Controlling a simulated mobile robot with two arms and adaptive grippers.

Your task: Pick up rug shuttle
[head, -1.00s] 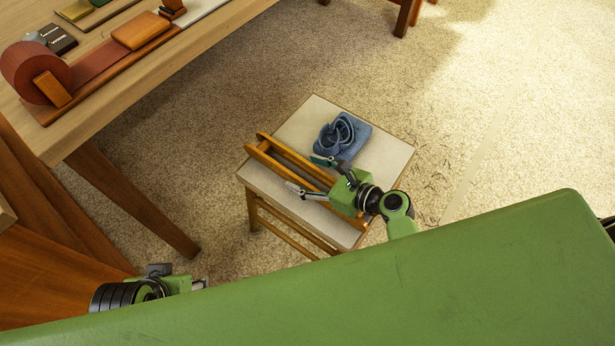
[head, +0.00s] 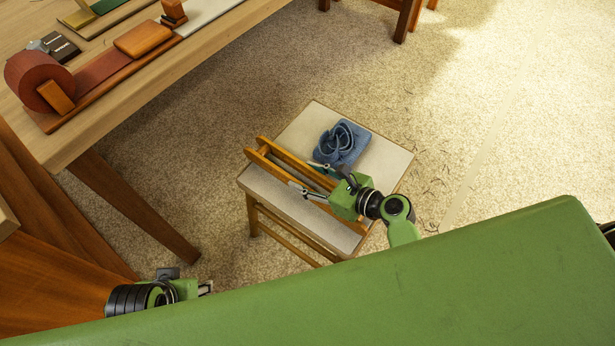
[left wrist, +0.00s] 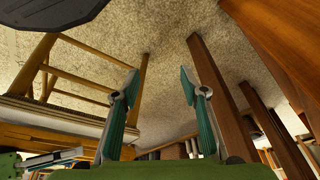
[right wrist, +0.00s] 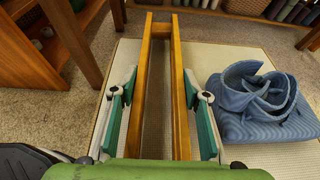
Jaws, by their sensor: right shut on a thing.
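The rug shuttle (head: 284,159) is a long wooden frame with two parallel rails joined by a crosspiece at the far end. It lies across the pale top of a small stool (head: 257,183), one end jutting past its left edge. My right gripper (head: 304,174) is shut on the rug shuttle from the near end. In the right wrist view the green-padded fingers (right wrist: 162,92) flank the rails of the shuttle (right wrist: 179,85). My left gripper (left wrist: 158,88) is open and empty, away from the stool; in the head view it shows only partly (head: 205,287).
A folded blue cloth (head: 342,143) lies on the stool close beside the shuttle. A wooden table (head: 190,62) at upper left holds a red roll (head: 30,80) on a wooden board and other small items.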

